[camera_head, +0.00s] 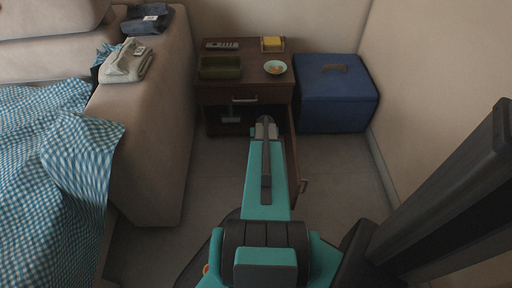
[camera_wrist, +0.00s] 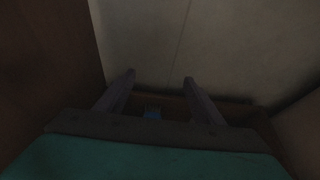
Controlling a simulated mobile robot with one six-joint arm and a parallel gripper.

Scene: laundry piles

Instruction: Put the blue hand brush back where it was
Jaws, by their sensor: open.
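My gripper (camera_wrist: 160,80) is open in the wrist view, with its two fingers apart and nothing seen held between the tips. In the head view my arm reaches to the front of a dark brown nightstand (camera_head: 222,93), and the gripper is at its open lower compartment.
The nightstand's door (camera_head: 292,160) stands open on the right, close beside my arm. A dark green tray (camera_head: 220,68), bowl (camera_head: 275,67), remote (camera_head: 222,45) and yellow item (camera_head: 272,44) are on top. A blue box (camera_head: 336,95) stands right; a sofa (camera_head: 150,130) left.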

